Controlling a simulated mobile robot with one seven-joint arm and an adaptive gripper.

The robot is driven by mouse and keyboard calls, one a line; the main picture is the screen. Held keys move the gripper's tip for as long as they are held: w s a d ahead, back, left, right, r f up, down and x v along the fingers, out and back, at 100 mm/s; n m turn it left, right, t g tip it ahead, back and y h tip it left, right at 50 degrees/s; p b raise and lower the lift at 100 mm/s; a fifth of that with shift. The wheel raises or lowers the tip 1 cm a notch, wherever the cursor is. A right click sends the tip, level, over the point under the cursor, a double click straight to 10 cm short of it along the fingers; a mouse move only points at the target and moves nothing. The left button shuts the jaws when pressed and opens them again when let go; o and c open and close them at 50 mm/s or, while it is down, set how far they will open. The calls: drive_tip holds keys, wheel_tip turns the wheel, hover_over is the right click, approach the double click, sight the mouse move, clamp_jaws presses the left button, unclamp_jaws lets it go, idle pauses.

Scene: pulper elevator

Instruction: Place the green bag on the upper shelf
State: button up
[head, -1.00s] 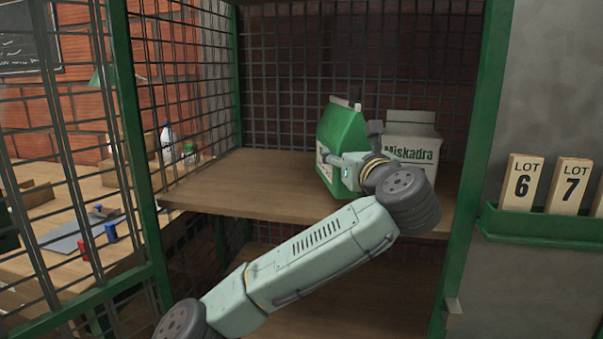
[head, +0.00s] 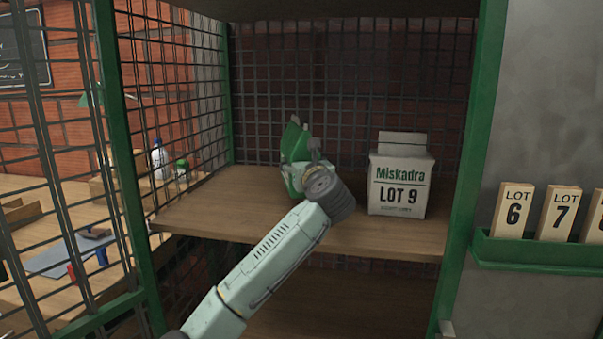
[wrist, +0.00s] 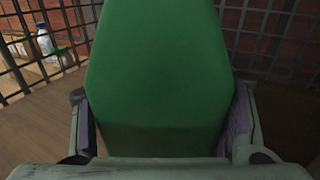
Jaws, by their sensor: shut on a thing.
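The green bag (head: 295,142) is at the upper shelf (head: 240,220), left of its middle, partly hidden behind my arm. In the wrist view the green bag (wrist: 155,75) fills the centre, between the two fingers of my gripper (wrist: 160,135). My gripper (head: 300,172) is shut on the bag in the head view, mostly hidden by my wrist. The bag looks tilted in the head view. I cannot tell whether its base touches the shelf board.
A white Miskadra LOT 9 bag (head: 400,185) stands on the same shelf to the right. Mesh walls close the back and left side. A green post (head: 468,170) edges the right. A lower shelf (head: 330,305) lies below. Bare board lies left of the green bag.

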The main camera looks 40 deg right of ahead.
drive_tip(key=shift+f, duration=1.6)
drive_tip(key=shift+f, duration=0.15)
drive_tip(key=o, duration=1.8)
drive_tip(key=b+v, duration=0.2)
drive_tip(key=v, duration=1)
